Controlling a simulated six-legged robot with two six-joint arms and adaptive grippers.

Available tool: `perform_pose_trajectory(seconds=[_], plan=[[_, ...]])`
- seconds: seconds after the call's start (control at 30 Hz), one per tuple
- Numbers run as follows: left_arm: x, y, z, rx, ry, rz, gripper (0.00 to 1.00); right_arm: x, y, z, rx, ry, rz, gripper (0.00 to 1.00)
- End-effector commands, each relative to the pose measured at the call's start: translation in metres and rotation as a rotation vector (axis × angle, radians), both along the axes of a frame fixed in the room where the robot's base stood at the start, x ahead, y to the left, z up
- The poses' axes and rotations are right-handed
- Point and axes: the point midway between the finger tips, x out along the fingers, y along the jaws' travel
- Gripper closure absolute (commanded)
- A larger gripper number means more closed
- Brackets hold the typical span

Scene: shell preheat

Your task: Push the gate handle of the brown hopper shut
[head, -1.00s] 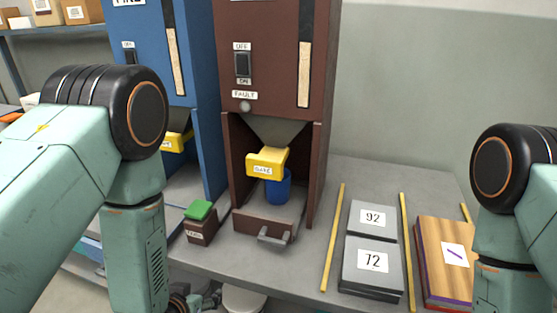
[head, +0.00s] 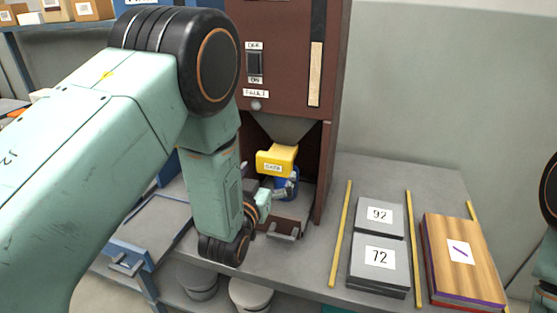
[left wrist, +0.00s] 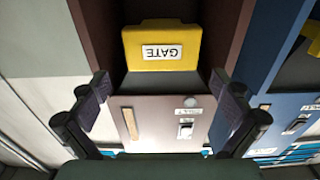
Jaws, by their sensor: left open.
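The brown hopper (head: 290,60) stands at the back of the bench. Its yellow gate handle (head: 277,161) juts forward under the grey funnel. The handle fills the top middle of the left wrist view (left wrist: 160,48), its GATE label upside down. A blue cup (head: 294,182) stands under the handle, partly hidden. My right gripper is out of view.
The hopper's side walls (head: 324,175) flank the handle. A low brown front with a grey pull (head: 284,231) lies below. Blocks marked 92 (head: 379,230) and 72, yellow strips (head: 340,235) and a wooden board (head: 462,285) lie right. A blue hopper (left wrist: 285,50) stands alongside.

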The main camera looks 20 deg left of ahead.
Motion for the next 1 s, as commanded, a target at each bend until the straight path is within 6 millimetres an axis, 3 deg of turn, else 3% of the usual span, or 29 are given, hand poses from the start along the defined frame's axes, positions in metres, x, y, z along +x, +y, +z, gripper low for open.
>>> perform_pose_trajectory(seconds=[0.2, 0.4, 0.77, 1.0], plan=[[0.034, 0.001, 0.000, -0.001, -0.001, 0.003, 0.00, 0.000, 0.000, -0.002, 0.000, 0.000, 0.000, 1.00], [0.053, 0.000, -0.001, 0.000, 0.001, 0.002, 0.00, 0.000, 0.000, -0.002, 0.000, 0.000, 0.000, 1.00], [0.059, -0.002, -0.001, 0.000, 0.003, -0.002, 0.00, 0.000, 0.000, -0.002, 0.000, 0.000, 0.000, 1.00], [0.058, -0.002, -0.001, 0.000, 0.003, -0.001, 0.19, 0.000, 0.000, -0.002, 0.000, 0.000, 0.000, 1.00]])
